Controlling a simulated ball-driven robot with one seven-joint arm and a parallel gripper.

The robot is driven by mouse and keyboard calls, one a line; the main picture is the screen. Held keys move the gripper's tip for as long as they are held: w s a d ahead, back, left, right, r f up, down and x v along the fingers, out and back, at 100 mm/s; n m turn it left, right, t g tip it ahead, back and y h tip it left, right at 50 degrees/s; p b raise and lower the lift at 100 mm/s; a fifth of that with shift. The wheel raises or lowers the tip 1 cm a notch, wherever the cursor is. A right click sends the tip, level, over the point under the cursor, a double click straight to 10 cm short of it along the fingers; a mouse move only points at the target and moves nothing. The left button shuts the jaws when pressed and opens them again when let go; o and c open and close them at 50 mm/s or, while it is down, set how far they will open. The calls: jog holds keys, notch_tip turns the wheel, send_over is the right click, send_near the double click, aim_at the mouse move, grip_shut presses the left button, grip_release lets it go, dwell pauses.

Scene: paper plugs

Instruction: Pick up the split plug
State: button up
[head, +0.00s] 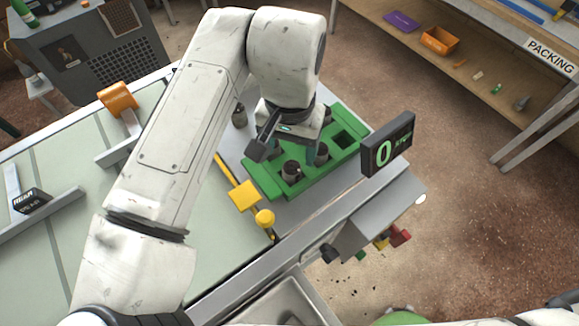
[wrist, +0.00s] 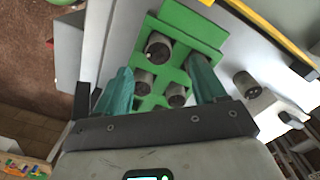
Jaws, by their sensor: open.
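My gripper (head: 296,150) is open above a green tray (head: 335,172), its teal fingers spread apart in the wrist view (wrist: 160,66). The green tray (wrist: 188,25) holds several dark grey cylindrical plugs in square pockets. One plug (head: 291,171) stands in the near part of the tray. In the wrist view, one plug (wrist: 158,46) is nearest the top, with two others (wrist: 143,81) and (wrist: 176,95) between the fingers. Another plug (head: 239,115) stands outside the tray, also seen in the wrist view (wrist: 247,86). I cannot tell which plug is split. My arm hides part of the tray.
A shelf marked PACKING (head: 550,57) is at the upper right.

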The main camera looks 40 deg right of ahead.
aim_at(292, 168)
jog(key=shift+s+f+p, duration=0.1)
jog(key=shift+f+p, duration=0.6)
jog(key=shift+f, duration=2.55)
jog(key=shift+c, duration=0.5)
jog(key=shift+d, duration=0.1)
jog(key=c, duration=1)
jog(key=shift+c, duration=0.2)
